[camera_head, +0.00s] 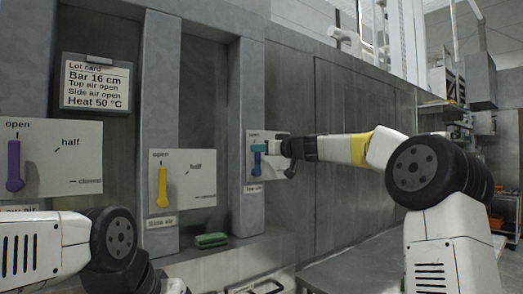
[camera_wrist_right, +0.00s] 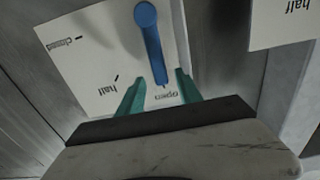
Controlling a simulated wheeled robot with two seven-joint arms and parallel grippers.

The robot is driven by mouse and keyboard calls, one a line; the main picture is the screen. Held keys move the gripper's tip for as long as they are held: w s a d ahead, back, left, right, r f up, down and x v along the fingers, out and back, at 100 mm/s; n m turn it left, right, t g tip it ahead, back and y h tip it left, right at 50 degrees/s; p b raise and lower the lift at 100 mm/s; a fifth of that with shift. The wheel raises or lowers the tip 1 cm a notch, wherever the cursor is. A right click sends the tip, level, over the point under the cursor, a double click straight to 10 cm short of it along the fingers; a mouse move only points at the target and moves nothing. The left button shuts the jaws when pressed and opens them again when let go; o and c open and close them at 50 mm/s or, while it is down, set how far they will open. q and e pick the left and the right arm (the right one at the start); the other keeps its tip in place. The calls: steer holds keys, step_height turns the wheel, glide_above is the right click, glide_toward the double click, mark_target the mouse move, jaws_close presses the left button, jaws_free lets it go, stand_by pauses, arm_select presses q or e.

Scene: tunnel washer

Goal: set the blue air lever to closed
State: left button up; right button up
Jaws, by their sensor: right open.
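The blue lever (camera_wrist_right: 151,45) is on a white panel (camera_wrist_right: 95,55) marked open, half and closed. It points to the open mark, and its round pivot end is at the top of the wrist view. My right gripper (camera_wrist_right: 158,92) is open, with teal fingers on either side of the lever's free end and a gap visible on both sides. In the head view the right gripper (camera_head: 262,148) is at the upper part of the rightmost panel (camera_head: 249,176) and partly hides the lever. My left arm shows at lower left, but its gripper is not in view.
A purple lever (camera_head: 14,166) and a yellow lever (camera_head: 162,188) on panels to the left both point to open. A lot card (camera_head: 96,83) reads top air open, side air open. A green item (camera_head: 211,240) lies on the ledge. A metal table (camera_head: 362,268) stands lower right.

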steer(key=shift+w+a, duration=0.3)
steer(key=shift+c, duration=0.2)
jaws_close()
stand_by(1.2)
